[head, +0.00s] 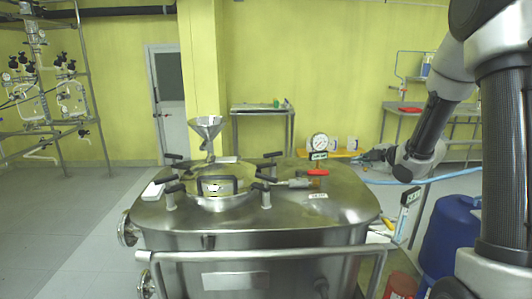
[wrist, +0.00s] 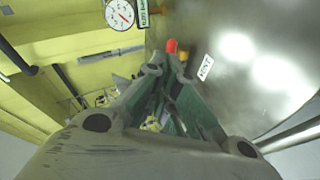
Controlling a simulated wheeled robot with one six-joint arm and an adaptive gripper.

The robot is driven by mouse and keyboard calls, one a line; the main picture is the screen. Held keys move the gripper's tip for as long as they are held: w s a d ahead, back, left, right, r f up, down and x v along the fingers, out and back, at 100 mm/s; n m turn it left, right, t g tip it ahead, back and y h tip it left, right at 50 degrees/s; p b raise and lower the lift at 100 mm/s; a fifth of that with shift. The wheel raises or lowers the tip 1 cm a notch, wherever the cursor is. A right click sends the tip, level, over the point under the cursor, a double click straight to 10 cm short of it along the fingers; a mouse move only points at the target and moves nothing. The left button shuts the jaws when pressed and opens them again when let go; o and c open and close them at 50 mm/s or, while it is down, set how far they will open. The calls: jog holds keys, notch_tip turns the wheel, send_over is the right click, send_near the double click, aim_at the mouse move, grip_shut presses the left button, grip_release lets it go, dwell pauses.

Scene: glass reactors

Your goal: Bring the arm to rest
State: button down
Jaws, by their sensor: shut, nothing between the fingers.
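My arm comes in from the right in the head view, with its wrist bent toward the steel reactor. My gripper (head: 368,155) is small there, beside the right rear part of the reactor lid (head: 330,195), close to the pressure gauge (head: 320,142). In the wrist view my gripper (wrist: 168,72) reaches forward with its fingers together and nothing held. The gauge also shows in the wrist view (wrist: 119,14), beyond and left of the fingertips. The red valve handle (wrist: 171,46) appears just past the fingertips; it also shows in the head view (head: 317,172).
A steel funnel (head: 207,128) and black clamp handles stand on the lid. A blue drum (head: 450,235) and red containers (head: 400,287) stand at the lower right. A blue hose (head: 430,180) runs by my wrist. Side tables (head: 262,110) stand at the back. Open floor lies left.

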jog(key=s+d+r+m+g+h, duration=0.1)
jog(key=s+d+r+m+h, duration=0.2)
jog(key=s+r+m, duration=0.35)
jog(key=s+d+r+m+g+h, duration=0.2)
jog(key=s+r+m+h, duration=0.15)
jog(key=s, duration=0.55)
jog(key=s+a+m+g+y, duration=0.1)
jog(key=s+m, duration=0.3)
jog(key=s, duration=0.7)
jog(key=s+a+m+g+y, duration=0.1)
jog(key=s+a+m+g, duration=0.2)
jog(key=s, duration=0.9)
jog(key=shift+s+a+f+m+g, duration=0.2)
jog(key=shift+s+a+m+g, duration=0.15)
jog(key=shift+a, duration=0.35)
jog(key=shift+w, duration=0.1)
